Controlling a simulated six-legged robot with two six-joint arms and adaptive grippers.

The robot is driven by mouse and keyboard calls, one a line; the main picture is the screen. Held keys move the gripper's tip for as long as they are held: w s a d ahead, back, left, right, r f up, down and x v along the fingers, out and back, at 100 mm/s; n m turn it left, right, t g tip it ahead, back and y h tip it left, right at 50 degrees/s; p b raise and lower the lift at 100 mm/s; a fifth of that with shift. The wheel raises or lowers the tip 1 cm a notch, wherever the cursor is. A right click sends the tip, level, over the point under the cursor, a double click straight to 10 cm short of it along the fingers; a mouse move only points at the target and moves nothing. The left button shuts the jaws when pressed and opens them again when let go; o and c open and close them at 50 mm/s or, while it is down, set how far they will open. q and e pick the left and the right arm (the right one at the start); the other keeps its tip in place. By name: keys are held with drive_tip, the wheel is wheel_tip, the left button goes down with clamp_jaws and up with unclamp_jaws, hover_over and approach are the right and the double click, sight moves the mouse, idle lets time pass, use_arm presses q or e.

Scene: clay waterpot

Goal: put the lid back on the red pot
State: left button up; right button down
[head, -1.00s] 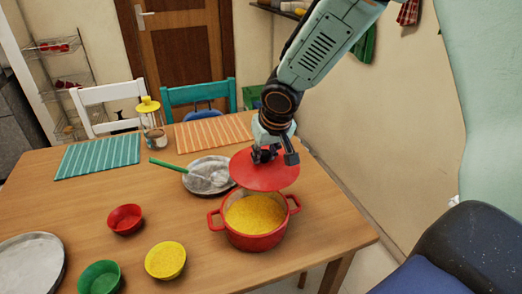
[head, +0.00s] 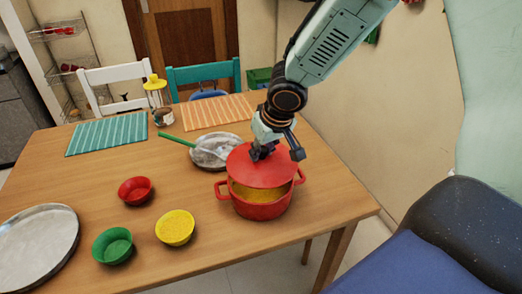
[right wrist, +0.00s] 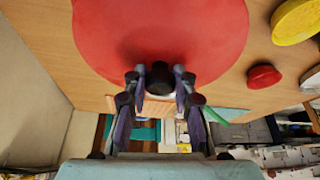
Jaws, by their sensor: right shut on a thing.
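The red pot (head: 262,209) stands near the right front edge of the table, with yellow contents showing at its front below the lid. The red lid (head: 258,170) is over the pot, tilted, with a gap at the front; whether its back edge touches the rim is hidden. My right gripper (head: 262,150) is shut on the lid's dark knob. The right wrist view shows the lid (right wrist: 160,35) filling the top and the fingers on both sides of the knob (right wrist: 160,78). My left gripper is not in view.
A yellow bowl (head: 175,228), green bowl (head: 113,246) and red bowl (head: 135,191) stand to the left. A large metal tray (head: 38,240) is at the far left. Placemats lie at the back.

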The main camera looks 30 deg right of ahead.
sight(261, 163)
drive_tip(key=shift+s+a+f+b, duration=0.15)
drive_tip(key=shift+a+f+b, duration=0.4)
drive_tip(key=shift+f, duration=0.1)
drive_tip(key=shift+f+b, duration=0.3)
drive_tip(key=shift+f, duration=0.1)
drive_tip(key=shift+d+f+b, duration=0.45)
drive_tip(key=shift+f+b, duration=0.3)
drive_tip(key=shift+f, duration=0.1)
drive_tip(key=shift+f+b, duration=0.3)
drive_tip(key=shift+f, duration=0.05)
drive_tip(key=shift+a+f, duration=0.1)
drive_tip(key=shift+a, duration=0.25)
drive_tip(key=shift+d, duration=0.3)
drive_tip(key=shift+a, duration=0.25)
